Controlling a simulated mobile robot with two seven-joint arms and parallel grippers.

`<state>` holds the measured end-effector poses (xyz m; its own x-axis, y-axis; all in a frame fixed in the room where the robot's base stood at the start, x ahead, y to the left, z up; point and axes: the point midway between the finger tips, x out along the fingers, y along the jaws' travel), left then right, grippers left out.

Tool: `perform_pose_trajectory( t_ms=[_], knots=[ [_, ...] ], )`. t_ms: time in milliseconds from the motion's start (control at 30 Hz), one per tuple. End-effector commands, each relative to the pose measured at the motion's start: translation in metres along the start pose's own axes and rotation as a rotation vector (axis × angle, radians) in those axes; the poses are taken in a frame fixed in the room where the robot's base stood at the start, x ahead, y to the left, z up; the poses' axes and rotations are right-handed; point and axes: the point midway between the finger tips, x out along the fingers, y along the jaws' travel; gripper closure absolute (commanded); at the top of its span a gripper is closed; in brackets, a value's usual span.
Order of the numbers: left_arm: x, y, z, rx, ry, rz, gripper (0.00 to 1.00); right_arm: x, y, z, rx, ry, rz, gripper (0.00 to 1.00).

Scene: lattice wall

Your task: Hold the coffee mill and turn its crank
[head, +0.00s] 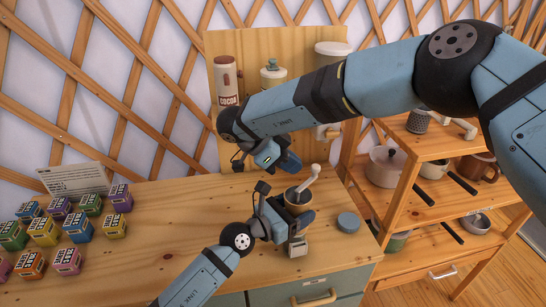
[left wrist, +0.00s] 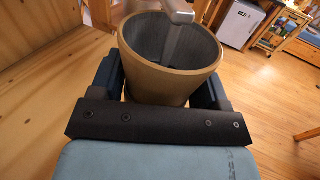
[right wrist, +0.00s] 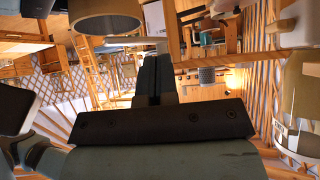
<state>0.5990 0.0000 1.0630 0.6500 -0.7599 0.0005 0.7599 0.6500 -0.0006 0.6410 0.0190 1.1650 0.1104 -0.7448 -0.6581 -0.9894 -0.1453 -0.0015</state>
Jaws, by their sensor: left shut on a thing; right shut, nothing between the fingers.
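The coffee mill (head: 298,208) stands on the wooden counter, with a tan round hopper and a small pale box below. In the left wrist view its open hopper (left wrist: 187,86) sits between my fingers. Its pale crank (head: 312,178) rises from the hopper, tilted up to the right; part of it shows in the left wrist view (left wrist: 178,10). My left gripper (head: 299,221) is shut on the mill and hides part of its body. My right gripper (head: 288,161) is shut and empty, above and left of the crank, apart from it. Its closed fingers (right wrist: 153,76) show in the right wrist view.
A round grey-blue lid (head: 348,222) lies right of the mill. Several coloured boxes (head: 78,228) and a card (head: 72,180) stand at the left. A wooden board with canisters, including a cocoa one (head: 227,80), is behind. A shelf with pots (head: 384,166) stands right. The counter's middle is clear.

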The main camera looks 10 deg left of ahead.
Motion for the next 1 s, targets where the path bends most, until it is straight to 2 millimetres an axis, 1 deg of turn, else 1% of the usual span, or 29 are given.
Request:
perform_pose_trajectory(
  t_ms=[33, 200, 567, 800, 1000],
  knots=[
    [0.0, 0.0, -0.001, 0.001, 0.001, 0.001, 0.53, 0.005, 0.0, -0.005, 0.0, 0.0, 0.001, 1.0],
    [0.0, 0.0, -0.001, 0.0, 0.001, 0.001, 0.53, 0.012, 0.0, -0.013, 0.0, 0.0, 0.0, 1.0],
    [0.0, 0.0, -0.001, 0.0, 0.001, 0.0, 0.53, 0.014, 0.0, -0.014, -0.001, -0.001, 0.0, 1.0],
    [0.0, 0.0, -0.001, 0.0, 0.001, 0.001, 0.53, 0.022, 0.003, -0.021, -0.002, -0.002, 0.002, 1.0],
    [0.0, 0.0, -0.001, 0.0, 0.001, 0.001, 0.53, 0.022, 0.004, -0.021, -0.002, 0.0, 0.0, 1.0]
  ],
)
